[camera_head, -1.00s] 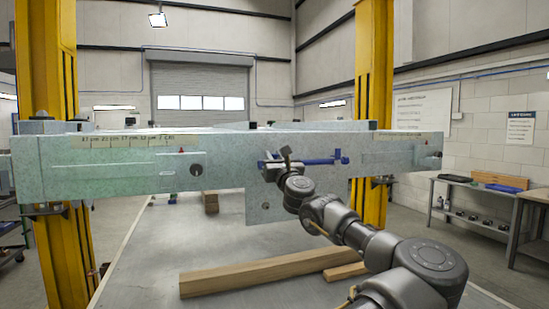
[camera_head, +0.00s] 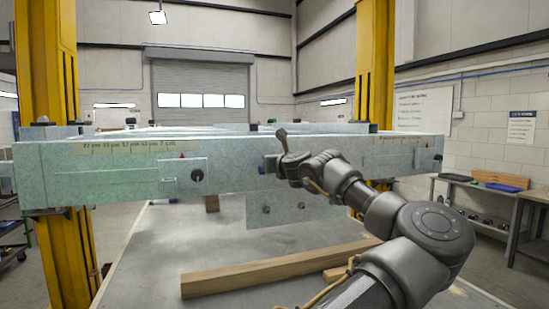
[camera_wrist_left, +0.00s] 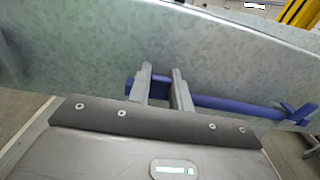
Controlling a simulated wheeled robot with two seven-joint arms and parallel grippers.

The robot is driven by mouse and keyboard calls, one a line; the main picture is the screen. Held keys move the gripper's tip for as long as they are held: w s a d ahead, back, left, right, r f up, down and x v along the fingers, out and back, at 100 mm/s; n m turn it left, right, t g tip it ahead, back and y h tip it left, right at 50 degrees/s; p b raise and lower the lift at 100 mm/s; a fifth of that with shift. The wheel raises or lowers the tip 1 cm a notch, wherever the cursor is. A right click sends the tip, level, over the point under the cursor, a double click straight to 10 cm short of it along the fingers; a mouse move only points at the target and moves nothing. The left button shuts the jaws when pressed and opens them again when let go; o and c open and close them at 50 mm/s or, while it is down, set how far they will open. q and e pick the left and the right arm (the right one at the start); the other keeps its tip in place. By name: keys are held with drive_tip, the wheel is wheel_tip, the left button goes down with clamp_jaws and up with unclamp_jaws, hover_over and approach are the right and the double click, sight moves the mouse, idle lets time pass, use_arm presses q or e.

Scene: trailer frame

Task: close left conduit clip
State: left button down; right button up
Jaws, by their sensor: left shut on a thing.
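A blue conduit (camera_wrist_left: 235,105) runs along the face of the pale grey-green trailer beam (camera_wrist_left: 90,50) in the left wrist view. At its right end is a blue clip (camera_wrist_left: 288,112) on a grey bracket. At its left end a blue piece, the left conduit clip (camera_wrist_left: 130,86), shows beside and behind the fingers of my left gripper (camera_wrist_left: 161,72). The fingers are close around this blue part and hide most of it. In the head view my left gripper (camera_head: 280,161) is at the beam's front face; my arm hides most of the conduit. My right gripper is not in view.
Wooden bars (camera_head: 270,270) lie on the table (camera_head: 150,250) below the beam. Yellow posts (camera_head: 375,70) stand at both sides. A workbench (camera_head: 480,205) is at the right.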

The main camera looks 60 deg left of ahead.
use_arm(q)
drive_tip(key=shift+a+r+g+h+p, duration=0.2)
drive_tip(key=shift+h+p, duration=0.3)
drive_tip(key=shift+h, duration=0.35)
drive_tip(key=shift+a+f+g+h+p, duration=0.1)
drive_tip(key=shift+a+h+p, duration=0.15)
drive_tip(key=shift+h+p, duration=0.45)
drive_tip(key=shift+h, duration=0.25)
drive_tip(key=c, duration=1.3)
unclamp_jaws()
drive_tip(key=shift+o, duration=0.2)
drive_tip(key=shift+d+b, duration=0.45)
drive_tip(key=shift+b, duration=0.15)
drive_tip(key=b+v, duration=0.4)
drive_tip(key=v, duration=0.5)
drive_tip(key=shift+d+r, duration=0.2)
drive_tip(key=shift+d, duration=0.15)
drive_tip(key=shift+s, duration=0.15)
